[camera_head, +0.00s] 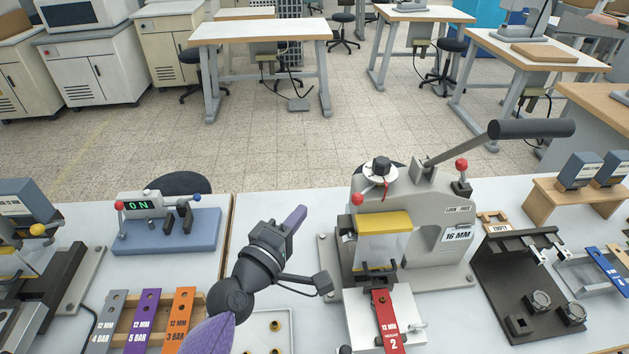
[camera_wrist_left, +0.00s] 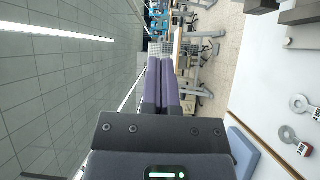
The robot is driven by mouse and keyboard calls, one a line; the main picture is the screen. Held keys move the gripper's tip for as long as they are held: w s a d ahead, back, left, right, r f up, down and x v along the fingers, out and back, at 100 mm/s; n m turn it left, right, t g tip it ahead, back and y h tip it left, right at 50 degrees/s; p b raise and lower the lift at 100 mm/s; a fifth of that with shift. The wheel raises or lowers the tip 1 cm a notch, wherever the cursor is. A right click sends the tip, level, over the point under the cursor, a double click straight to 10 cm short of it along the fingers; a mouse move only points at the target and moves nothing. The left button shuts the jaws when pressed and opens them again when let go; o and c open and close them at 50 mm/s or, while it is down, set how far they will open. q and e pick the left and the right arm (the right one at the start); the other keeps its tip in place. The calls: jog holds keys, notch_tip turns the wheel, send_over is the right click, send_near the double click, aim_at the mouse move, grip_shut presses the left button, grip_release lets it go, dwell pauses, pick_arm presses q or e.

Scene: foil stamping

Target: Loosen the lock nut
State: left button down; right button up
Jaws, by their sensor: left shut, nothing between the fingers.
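The grey stamping press (camera_head: 436,190) stands right of the middle. On its top is a black knob (camera_head: 381,165) on a pale dial with a red pointer. One red ball (camera_head: 357,199) is low left of the dial, and another red ball (camera_head: 461,164) stands above the "LOCK FREE" label (camera_head: 458,209). I cannot tell which part is the lock nut. My left gripper (camera_head: 298,214) is left of the press, apart from it, with its purple fingers together and empty. The fingers also show shut in the left wrist view (camera_wrist_left: 162,82). My right gripper is not in view.
A long black-gripped lever (camera_head: 532,128) rises from the press to the right. A dark stand (camera_head: 500,275) with hexagonal pieces is right of it. A blue-based device reading "ON" (camera_head: 165,240) and several coloured tags are left.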

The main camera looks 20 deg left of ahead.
aim_at(353, 201)
pick_arm(q)
jog(key=w+d, duration=0.6)
jog(key=w, duration=0.1)
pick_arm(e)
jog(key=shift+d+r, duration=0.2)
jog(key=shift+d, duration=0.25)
pick_arm(q)
jog(key=shift+s+d+p, duration=0.5)
jog(key=shift+d, duration=0.35)
jog(key=shift+f, duration=0.1)
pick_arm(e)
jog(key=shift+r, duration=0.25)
